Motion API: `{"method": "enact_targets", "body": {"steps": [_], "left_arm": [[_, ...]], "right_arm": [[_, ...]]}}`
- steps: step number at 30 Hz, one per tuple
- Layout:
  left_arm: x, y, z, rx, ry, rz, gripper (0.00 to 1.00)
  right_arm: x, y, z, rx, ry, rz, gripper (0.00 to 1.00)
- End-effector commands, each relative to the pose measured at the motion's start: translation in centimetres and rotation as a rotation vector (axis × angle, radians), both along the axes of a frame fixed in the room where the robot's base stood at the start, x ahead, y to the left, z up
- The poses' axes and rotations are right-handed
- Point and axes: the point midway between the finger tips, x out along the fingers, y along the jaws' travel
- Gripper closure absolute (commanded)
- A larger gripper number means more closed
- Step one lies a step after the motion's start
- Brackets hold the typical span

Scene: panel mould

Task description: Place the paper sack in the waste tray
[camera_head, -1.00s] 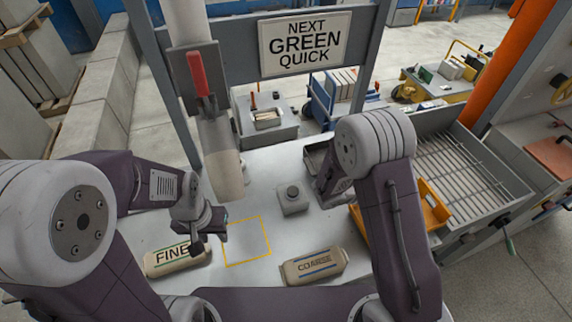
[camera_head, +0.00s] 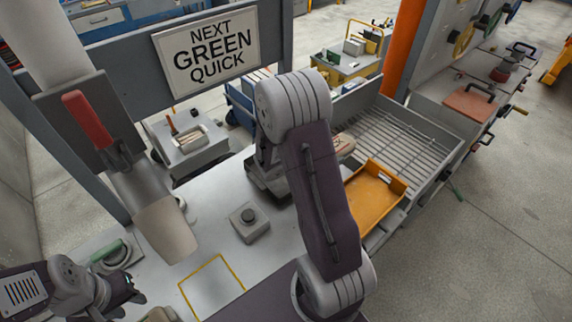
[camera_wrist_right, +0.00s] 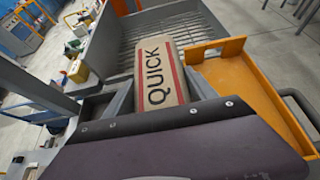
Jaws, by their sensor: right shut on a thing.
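The paper sack (camera_wrist_right: 158,72) is tan with red stripes and the word QUICK, and shows best in the right wrist view. My right gripper (camera_wrist_right: 163,93) is shut on it, with grey fingers at its two sides. In the head view the sack's end (camera_head: 344,145) shows past my right arm, which hides that gripper. The sack is over or beside the barred bin; its height is unclear.
The metal bin with bars (camera_head: 415,140) lies behind the orange tray. A grey button box (camera_head: 249,222) and a yellow outlined square (camera_head: 212,288) are on the bench. A spout (camera_head: 165,228) hangs at left. A sign (camera_head: 208,52) reads NEXT GREEN QUICK.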

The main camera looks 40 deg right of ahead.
Motion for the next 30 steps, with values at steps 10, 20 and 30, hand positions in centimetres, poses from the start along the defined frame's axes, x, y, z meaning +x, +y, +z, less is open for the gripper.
{"method": "enact_targets", "body": {"steps": [10, 20, 30], "left_arm": [[0.0, 0.0, 1.8, 0.0, 0.0, 0.0, 0.64], [0.0, 0.0, 2.0, 0.0, 0.0, 0.0, 0.64], [0.0, 0.0, 2.5, 0.0, 0.0, 0.0, 0.64]], "right_arm": [[7.4, 5.2, -5.2, 0.0, 0.0, 0.006, 0.76], [9.2, 6.5, -7.1, 0.0, 0.002, 0.002, 0.76], [9.2, 6.4, -10.7, 0.0, 0.0, 0.002, 0.76]]}}
